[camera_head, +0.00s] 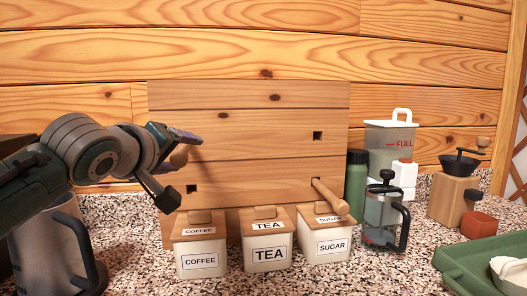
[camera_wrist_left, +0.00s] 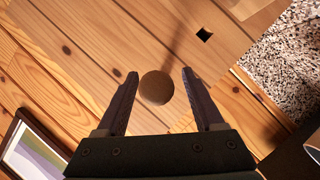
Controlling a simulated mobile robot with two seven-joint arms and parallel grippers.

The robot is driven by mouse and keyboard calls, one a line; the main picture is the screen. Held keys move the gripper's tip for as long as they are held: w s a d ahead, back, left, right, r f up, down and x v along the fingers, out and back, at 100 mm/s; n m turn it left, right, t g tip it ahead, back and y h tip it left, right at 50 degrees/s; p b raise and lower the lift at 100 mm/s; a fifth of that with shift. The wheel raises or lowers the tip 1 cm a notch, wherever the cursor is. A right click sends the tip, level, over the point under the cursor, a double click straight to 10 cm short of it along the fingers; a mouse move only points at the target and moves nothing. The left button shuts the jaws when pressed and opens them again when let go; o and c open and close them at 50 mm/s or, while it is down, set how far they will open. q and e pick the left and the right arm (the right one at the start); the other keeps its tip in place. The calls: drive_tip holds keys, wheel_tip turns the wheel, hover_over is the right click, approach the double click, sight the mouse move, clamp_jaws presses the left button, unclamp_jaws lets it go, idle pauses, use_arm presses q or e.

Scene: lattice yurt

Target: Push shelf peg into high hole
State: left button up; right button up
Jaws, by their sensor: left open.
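An upright wooden board (camera_head: 255,115) stands behind the counter. A wooden peg (camera_head: 179,157) sticks out at its upper left, mostly hidden behind my left gripper (camera_head: 178,167). In the left wrist view the round end of this peg (camera_wrist_left: 156,88) lies between the two fingers of my left gripper (camera_wrist_left: 159,73), with a gap on each side. The gripper is open. How deep the peg sits, and its hole, are hidden. A second peg (camera_head: 330,198) sticks out at the lower right. Empty square holes show at the upper right (camera_head: 317,136) and lower left (camera_head: 192,189). My right gripper is not in view.
Canisters for coffee (camera_head: 201,262), tea (camera_head: 267,256) and sugar (camera_head: 325,248) stand before the board. A grey mug-like vessel (camera_head: 48,247) is below my left arm. A green bottle (camera_head: 356,178), a French press (camera_head: 383,215) and a green tray (camera_head: 455,270) are at right.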

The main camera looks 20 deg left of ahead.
use_arm(q)
drive_tip(key=shift+s, duration=0.1)
drive_tip(key=v, duration=0.9)
drive_tip(key=shift+s, duration=0.4)
drive_tip(key=shift+d, duration=0.15)
drive_tip(key=s+d+f+m+g+h+p, duration=0.1)
drive_tip(key=s+d+f+m+g+p, duration=0.1)
drive_tip(key=s+d+f+m+g, duration=0.45)
drive_tip(key=s+d+f+m+g+h+p, duration=0.1)
drive_tip(key=s+d+f+m+p, duration=0.2)
drive_tip(key=s, duration=0.7)
drive_tip(key=s+d+f+m+g+h, duration=0.1)
drive_tip(key=s+d+f+m+g, duration=0.25)
drive_tip(key=s+f, duration=0.35)
wheel_tip(320, 180, up, 38)
drive_tip(key=s+m+p, duration=0.1)
drive_tip(key=p, duration=3.7)
drive_tip(key=shift+s+a+r, duration=0.25)
drive_tip(key=shift+a, duration=0.05)
